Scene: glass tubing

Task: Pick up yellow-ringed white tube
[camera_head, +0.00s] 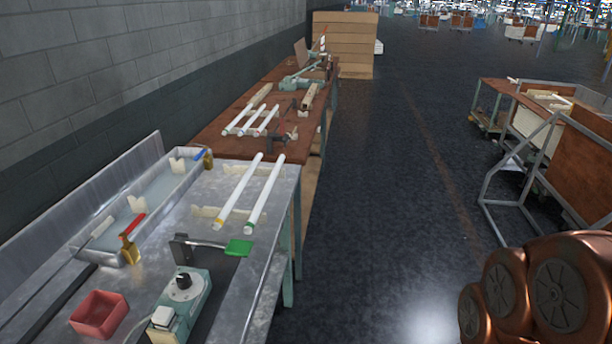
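The yellow-ringed white tube (238,192) lies on the metal table at the left. Its yellow ring is near its front end. It rests across low cream notched supports (210,213). A green-ringed white tube (265,192) lies beside it on the right, roughly parallel and apart from it. My gripper is not in view. Copper-coloured rounded parts at the lower right look like my arm; they are well to the right of the tubes.
A metal trough (128,217) with red-handled and blue-handled valves runs along the table's left side. A brown table (215,137) with more tubes is behind.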

